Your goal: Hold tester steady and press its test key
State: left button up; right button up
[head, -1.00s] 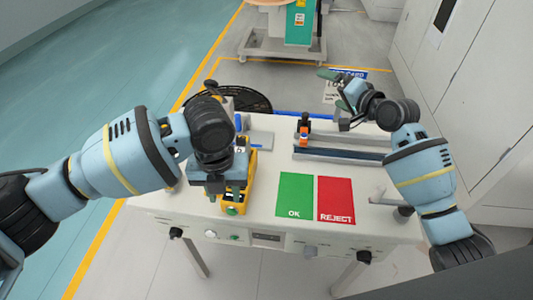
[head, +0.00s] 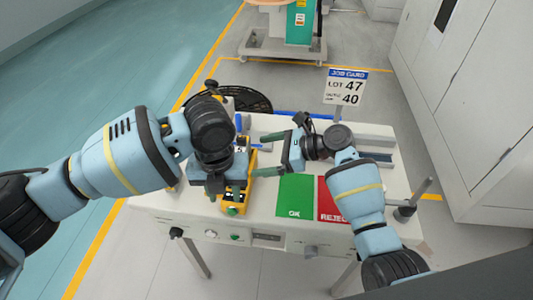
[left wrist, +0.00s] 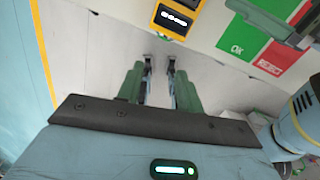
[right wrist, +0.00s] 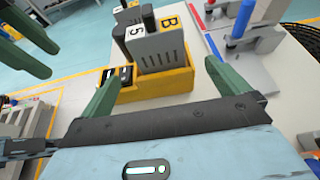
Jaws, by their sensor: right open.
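A yellow unit (head: 233,208), which I take as the tester, stands at the left of the table. In the right wrist view its yellow body (right wrist: 160,88) holds upright grey blocks marked 5 and B, with a black part at one end. I cannot make out the test key. My left gripper (head: 226,195) is over the unit's near end in the head view. Its fingers (left wrist: 160,64) are apart with nothing between them, the yellow body lying beyond. My right gripper (head: 264,155) is open and empty, just right of the unit, its fingers (right wrist: 160,72) pointing toward it.
A green OK mat (head: 294,197) and a red REJECT mat (head: 328,205) lie right of the unit, partly under my right arm. A job card (head: 346,88) stands at the back, reading LOT 47. A grey rail fixture (head: 372,143) sits behind my right arm.

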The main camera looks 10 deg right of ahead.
jog(key=shift+a, duration=0.1)
jog(key=shift+x, duration=3.8)
jog(key=c, duration=1)
pick_arm(q)
jog(key=shift+c, duration=0.6)
pick_arm(e)
jog(key=shift+c, duration=0.4)
pick_arm(q)
grip_shut()
